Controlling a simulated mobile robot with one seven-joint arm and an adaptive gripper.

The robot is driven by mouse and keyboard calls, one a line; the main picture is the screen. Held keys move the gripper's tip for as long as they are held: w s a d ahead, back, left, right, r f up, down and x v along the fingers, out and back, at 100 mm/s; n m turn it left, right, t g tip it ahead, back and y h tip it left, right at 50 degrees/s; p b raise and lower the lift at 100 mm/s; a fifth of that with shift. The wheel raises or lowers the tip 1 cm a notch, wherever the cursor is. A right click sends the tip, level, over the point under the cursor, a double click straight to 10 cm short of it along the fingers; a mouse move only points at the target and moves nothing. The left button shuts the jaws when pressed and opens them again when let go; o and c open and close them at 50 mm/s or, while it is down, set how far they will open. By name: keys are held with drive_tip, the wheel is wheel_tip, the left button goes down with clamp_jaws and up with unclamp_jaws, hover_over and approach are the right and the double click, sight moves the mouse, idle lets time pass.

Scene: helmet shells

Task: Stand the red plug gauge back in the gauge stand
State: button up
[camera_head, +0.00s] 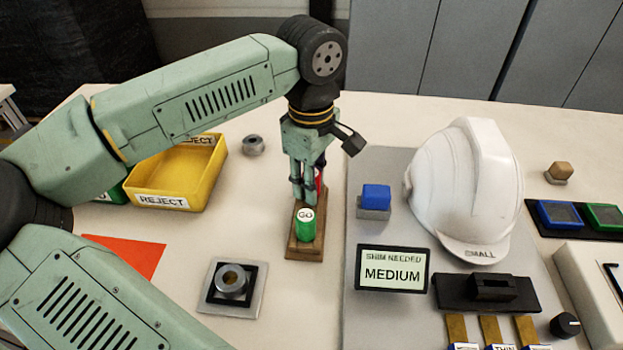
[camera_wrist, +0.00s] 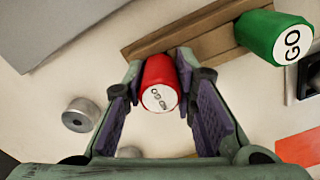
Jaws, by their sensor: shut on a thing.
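My gripper (camera_head: 301,196) is at the far end of the wooden gauge stand (camera_head: 297,252). It is shut on the red plug gauge (camera_wrist: 160,82), whose round white end label faces the wrist camera between the two fingers. In the head view only a strip of the red gauge (camera_head: 319,180) shows past the fingers. The green GO gauge (camera_head: 306,227) stands upright in the near end of the stand. In the wrist view the stand (camera_wrist: 210,42) runs behind the red gauge. The red gauge's lower end is hidden, so I cannot tell whether it is in the stand.
A yellow REJECT bin (camera_head: 215,165) and a grey metal ring (camera_head: 253,145) lie to the left. A ring in a square fixture (camera_head: 250,300) is at the front. A white helmet shell (camera_head: 440,180), a blue-topped block (camera_head: 375,198) and a MEDIUM display (camera_head: 393,270) are to the right.

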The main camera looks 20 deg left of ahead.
drive_tip(key=o, duration=1.1)
drive_tip(key=shift+c, duration=0.2)
wheel_tip(320, 180, up, 12)
drive_tip(key=shift+r, duration=0.1)
